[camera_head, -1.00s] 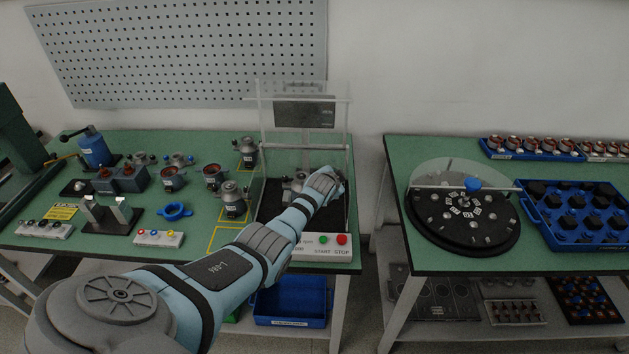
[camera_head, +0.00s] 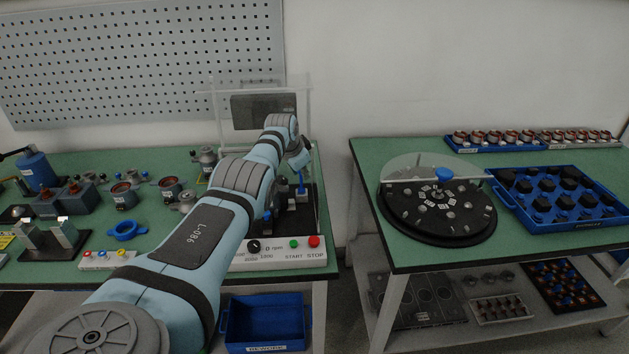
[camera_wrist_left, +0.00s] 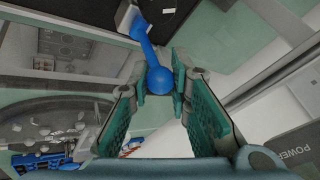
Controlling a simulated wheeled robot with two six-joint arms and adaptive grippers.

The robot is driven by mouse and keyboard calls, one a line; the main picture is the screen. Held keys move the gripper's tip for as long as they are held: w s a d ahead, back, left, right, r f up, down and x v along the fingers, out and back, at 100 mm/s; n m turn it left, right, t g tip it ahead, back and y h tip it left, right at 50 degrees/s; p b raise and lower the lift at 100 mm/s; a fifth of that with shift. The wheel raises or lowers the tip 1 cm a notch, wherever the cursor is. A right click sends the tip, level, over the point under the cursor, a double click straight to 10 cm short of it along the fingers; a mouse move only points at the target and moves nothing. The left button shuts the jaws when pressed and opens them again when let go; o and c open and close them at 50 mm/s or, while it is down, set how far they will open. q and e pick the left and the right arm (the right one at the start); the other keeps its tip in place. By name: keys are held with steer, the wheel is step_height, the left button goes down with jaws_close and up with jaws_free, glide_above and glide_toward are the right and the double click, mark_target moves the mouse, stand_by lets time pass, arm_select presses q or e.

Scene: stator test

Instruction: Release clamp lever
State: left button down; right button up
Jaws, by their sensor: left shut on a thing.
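The clamp lever is blue with a ball end; it stands on the test station and its lower part shows in the head view (camera_head: 301,184). In the left wrist view its rod (camera_wrist_left: 146,48) runs up to a pale block, and the ball sits between the fingertips. My left gripper (camera_wrist_left: 158,77) is shut on the ball; its pads touch either side. In the head view my left gripper (camera_head: 299,162) is above the station, partly hidden by my wrist. My left arm hides much of the station. My right gripper is not in view.
A control panel (camera_head: 270,255) with a knob and green and red buttons fronts the station. A clear guard (camera_head: 222,110) rises behind. A round black turntable (camera_head: 437,225) and a blue tray (camera_head: 586,226) are on the right table, across a gap. A blue rework bin (camera_head: 264,318) sits below.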

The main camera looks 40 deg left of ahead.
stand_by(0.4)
arm_select(q)
steer(key=c, duration=1.4)
jaws_free()
steer(key=shift+c, duration=0.2)
steer(key=shift+a, duration=0.1)
steer(key=shift+s+r, duration=0.15)
steer(key=shift+r, duration=0.3)
steer(key=v, duration=0.6)
steer(key=shift+s, duration=0.2)
steer(key=shift+r, duration=0.1)
